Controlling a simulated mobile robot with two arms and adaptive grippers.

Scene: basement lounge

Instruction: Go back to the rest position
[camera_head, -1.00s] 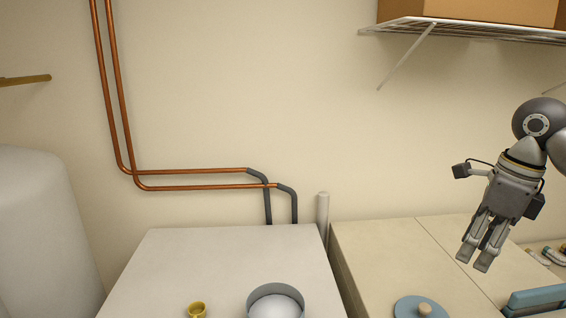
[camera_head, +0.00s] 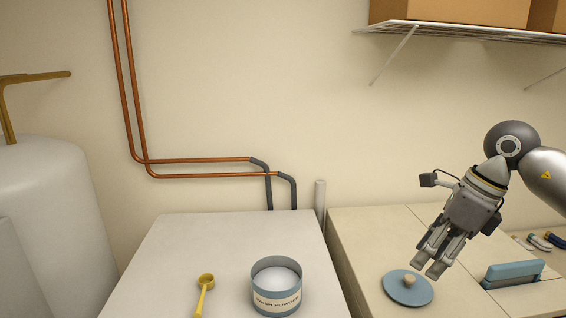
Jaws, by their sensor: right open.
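My right gripper (camera_head: 430,262) comes in from the right and points down. It is open and empty, above the beige top at the right, close to a blue round lid (camera_head: 408,291) with a tan knob in the picture. A blue tub labelled wash powder (camera_head: 277,290) stands open on the white top, with white powder inside. A yellow scoop (camera_head: 205,284) lies on the white top to the left of the tub. My left gripper is not in view.
The white top (camera_head: 225,240) and the beige top (camera_head: 375,230) stand side by side with a gap. A blue upright handle-like part (camera_head: 514,272) is at the right. A white tank (camera_head: 50,200) stands at the left. A wire shelf (camera_head: 450,32) with boxes hangs above; copper pipes (camera_head: 200,160) run along the wall.

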